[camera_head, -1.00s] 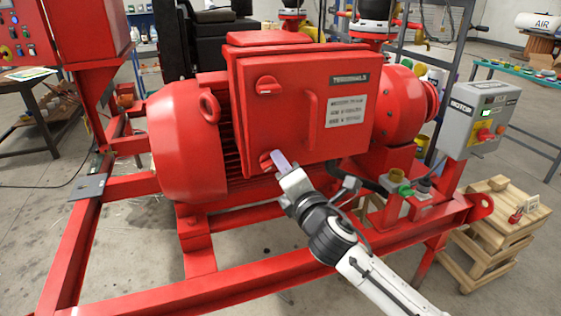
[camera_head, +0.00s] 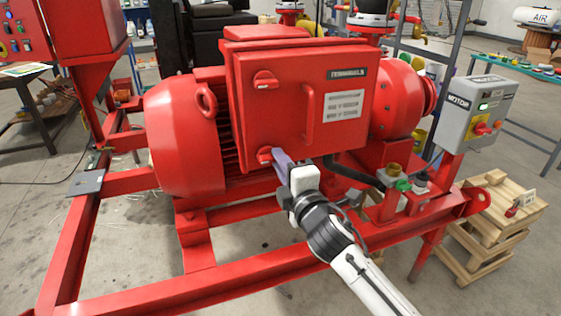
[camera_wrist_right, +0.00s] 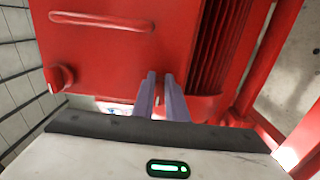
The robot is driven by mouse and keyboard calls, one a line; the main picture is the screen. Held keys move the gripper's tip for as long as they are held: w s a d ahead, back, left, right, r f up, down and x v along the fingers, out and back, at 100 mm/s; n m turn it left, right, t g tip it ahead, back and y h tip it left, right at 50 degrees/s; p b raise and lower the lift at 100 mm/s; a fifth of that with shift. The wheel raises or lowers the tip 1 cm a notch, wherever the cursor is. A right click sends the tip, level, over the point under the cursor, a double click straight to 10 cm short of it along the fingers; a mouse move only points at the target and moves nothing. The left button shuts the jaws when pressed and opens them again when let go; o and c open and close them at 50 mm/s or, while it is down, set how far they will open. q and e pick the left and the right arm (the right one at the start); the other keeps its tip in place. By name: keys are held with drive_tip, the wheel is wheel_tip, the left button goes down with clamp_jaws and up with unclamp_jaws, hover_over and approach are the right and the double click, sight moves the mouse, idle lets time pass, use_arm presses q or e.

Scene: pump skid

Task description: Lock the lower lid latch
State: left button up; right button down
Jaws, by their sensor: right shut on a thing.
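The red terminal box (camera_head: 290,120) has a lid with two red latches on its left side. The upper latch (camera_head: 265,81) shows a pale, roughly level mark; it also shows in the right wrist view (camera_wrist_right: 60,78). The lower latch (camera_head: 264,155) is partly covered by my right gripper (camera_head: 278,156). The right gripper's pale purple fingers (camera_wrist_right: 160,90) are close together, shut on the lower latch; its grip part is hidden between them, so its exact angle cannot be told. My left gripper is not in view.
A raised lid handle (camera_head: 309,115) stands right of the latches. The red motor (camera_head: 185,140) lies behind and left. Red skid rails (camera_head: 200,288) cross below my arm. A grey motor control box (camera_head: 478,110) and wooden pallets (camera_head: 490,225) stand at right.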

drive_tip(key=shift+a, duration=0.1)
drive_tip(key=c, duration=1.8)
unclamp_jaws()
drive_tip(key=shift+o, duration=0.2)
drive_tip(key=v, duration=1)
drive_tip(key=shift+s, duration=0.15)
